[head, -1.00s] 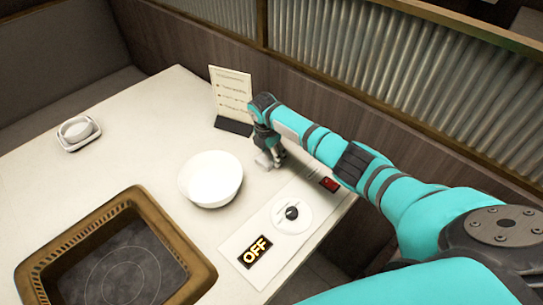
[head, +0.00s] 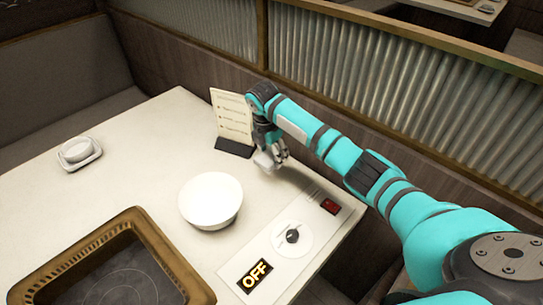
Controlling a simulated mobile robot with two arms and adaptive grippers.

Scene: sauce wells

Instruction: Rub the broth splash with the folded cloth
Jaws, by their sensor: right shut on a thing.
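My right gripper (head: 270,158) hangs over the white table beside the menu stand, at the far right of the table. It is shut on a small pale thing (head: 264,163), which I take for the folded cloth; the fingers hide part of it. I cannot tell whether it touches the table. I cannot make out the broth splash in this view. My left gripper is not in view.
A white bowl (head: 210,200) stands near the gripper, to its lower left. The menu stand (head: 234,120) is just left of it. A control panel with a dial (head: 293,237), a sunken grill (head: 150,232) and a small dish (head: 77,149) are on the table (head: 130,165).

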